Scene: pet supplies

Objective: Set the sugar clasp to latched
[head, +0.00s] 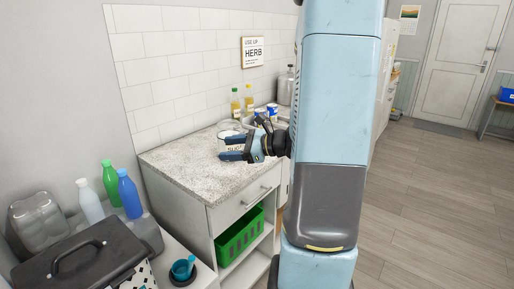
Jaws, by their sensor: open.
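Yellow bottles (235,102), a blue-and-white can (272,110) and a grey canister (287,86) stand behind the jar. A green basket (240,238) sits on the shelf below. A black case (80,262) and several bottles are at lower left. The counter's left part is clear.

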